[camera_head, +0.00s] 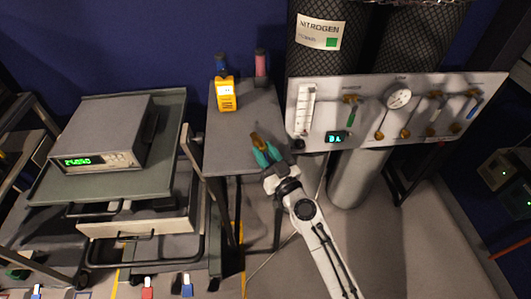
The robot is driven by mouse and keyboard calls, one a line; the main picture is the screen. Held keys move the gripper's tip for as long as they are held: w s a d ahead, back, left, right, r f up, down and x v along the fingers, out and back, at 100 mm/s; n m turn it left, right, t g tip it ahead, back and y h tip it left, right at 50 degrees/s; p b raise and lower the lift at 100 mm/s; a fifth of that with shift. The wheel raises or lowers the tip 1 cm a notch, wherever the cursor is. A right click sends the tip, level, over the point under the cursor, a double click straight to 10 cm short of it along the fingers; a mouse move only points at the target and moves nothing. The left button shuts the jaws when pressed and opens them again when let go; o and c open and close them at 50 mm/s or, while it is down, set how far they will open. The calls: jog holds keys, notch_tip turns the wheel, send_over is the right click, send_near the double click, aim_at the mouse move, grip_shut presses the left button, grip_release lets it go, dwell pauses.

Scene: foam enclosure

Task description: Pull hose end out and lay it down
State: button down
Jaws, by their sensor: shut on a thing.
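My gripper (267,154), with teal fingers, is over the front right corner of the narrow grey table (232,150). It is shut on a small brass-coloured piece (257,141), which looks like the hose end and sticks out past the fingertips toward the table. A thin pale line, perhaps the hose, runs from below the gas panel (420,105) down to the floor beside my arm. Its link to the held piece is hidden by my gripper and arm. I cannot tell whether the piece touches the tabletop.
A yellow handheld meter (225,94), a blue-topped bottle (221,64) and a pink bottle (261,65) stand at the table's back. Dark cylinders (317,55) rise behind the panel. A cart (110,185) with a bench instrument (105,130) stands left. The table's middle is clear.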

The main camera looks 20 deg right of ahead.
jog(key=c, duration=0.8)
grip_release()
jog(key=shift+o, duration=0.2)
jog(key=shift+s, duration=0.15)
jog(key=shift+s+f, duration=0.15)
jog(key=shift+s, duration=0.2)
jog(key=s+f+b, duration=0.1)
jog(key=s+b, duration=0.2)
jog(key=s, duration=0.6)
jog(key=shift+s+d, duration=0.4)
jog(key=shift+d, duration=0.05)
